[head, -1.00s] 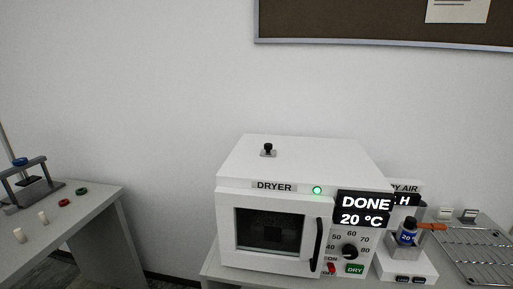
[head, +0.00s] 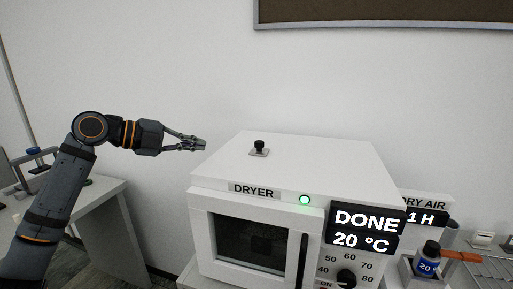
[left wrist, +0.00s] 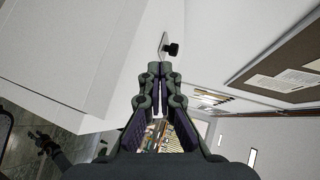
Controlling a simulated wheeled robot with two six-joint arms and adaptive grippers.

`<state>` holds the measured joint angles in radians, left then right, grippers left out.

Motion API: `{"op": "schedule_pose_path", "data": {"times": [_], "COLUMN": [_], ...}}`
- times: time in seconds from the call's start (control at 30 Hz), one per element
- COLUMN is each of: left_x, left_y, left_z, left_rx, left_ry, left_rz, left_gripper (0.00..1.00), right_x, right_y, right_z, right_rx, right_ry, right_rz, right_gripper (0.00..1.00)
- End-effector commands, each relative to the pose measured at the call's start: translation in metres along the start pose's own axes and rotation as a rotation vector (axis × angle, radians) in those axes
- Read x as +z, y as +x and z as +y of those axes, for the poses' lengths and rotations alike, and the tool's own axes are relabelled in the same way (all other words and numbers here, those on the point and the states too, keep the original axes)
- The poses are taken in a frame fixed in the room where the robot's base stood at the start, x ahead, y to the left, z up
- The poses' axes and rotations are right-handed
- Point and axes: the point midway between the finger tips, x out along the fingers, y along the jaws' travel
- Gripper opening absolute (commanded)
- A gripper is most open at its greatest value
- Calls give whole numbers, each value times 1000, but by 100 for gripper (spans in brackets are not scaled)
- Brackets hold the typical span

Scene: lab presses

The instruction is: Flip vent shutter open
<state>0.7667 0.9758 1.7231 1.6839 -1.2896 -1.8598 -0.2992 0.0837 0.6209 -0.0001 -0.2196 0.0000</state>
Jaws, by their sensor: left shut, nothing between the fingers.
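The white dryer (head: 300,165) stands in the lower middle of the head view, its display reading DONE and 20 °C, with a green lamp lit. On its top sits a small black knob on a grey plate (head: 259,148), the likely vent shutter. In the left wrist view the black knob (left wrist: 172,49) shows just beyond the fingertips. My left gripper (head: 203,144) is shut and empty, left of the knob, apart from it, near the dryer top's left edge. My right gripper is not in view.
A dry air unit (head: 428,208) and a blue bottle (head: 427,262) stand right of the dryer. A wire rack (head: 490,275) lies at far right. A grey side table (head: 105,215) is at left behind my arm. The dryer top is otherwise clear.

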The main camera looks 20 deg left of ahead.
Motion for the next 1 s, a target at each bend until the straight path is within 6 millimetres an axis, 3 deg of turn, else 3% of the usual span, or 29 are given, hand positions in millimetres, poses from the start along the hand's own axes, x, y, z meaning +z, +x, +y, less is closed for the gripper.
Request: {"op": "schedule_pose_path", "data": {"times": [0.13, 0.53, 0.67, 1.0], "left_x": [-26, -27, -29, -32], "left_y": [-14, -7, 14, 88], "left_z": [-12, -15, -18, -16], "left_rx": [8, 6, 5, 4], "left_ry": [119, 119, 116, 114], "left_rz": [43, 48, 52, 52], "left_gripper": [0, 0, 0, 0], "right_x": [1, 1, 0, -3], "right_y": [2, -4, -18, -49], "right_z": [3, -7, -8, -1], "right_rx": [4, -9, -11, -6], "right_ry": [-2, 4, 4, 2], "right_rz": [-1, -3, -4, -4], "right_gripper": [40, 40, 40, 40]}}
